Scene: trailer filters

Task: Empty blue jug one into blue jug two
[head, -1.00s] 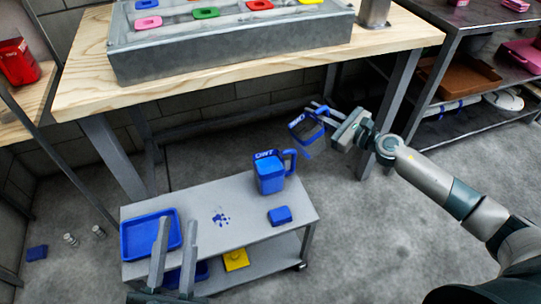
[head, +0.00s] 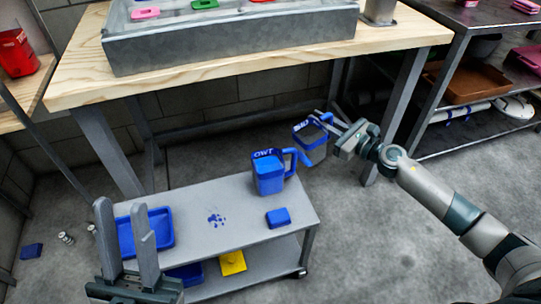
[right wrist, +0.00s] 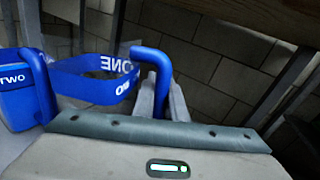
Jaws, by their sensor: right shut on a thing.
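Blue jug one (head: 311,142) hangs in the air right of the cart, leaning a little, its rim and handle blue. My right gripper (head: 334,124) is shut on its handle. In the right wrist view its blue rim band (right wrist: 95,82) bears the word ONE. Blue jug two (head: 268,178) stands upright on the cart top, its handle to the right. It also shows at the left edge of the right wrist view (right wrist: 18,105), close beside jug one. My left gripper (head: 122,208) is open and empty over the cart's left end. The jugs' contents cannot be made out.
The grey cart (head: 190,205) holds a blue tray (head: 168,238), a blue block (head: 278,218) and a blue splatter mark (head: 215,220). A yellow item (head: 232,262) lies on its lower shelf. A wooden workbench (head: 230,80) stands behind, its leg (head: 395,110) near my right gripper.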

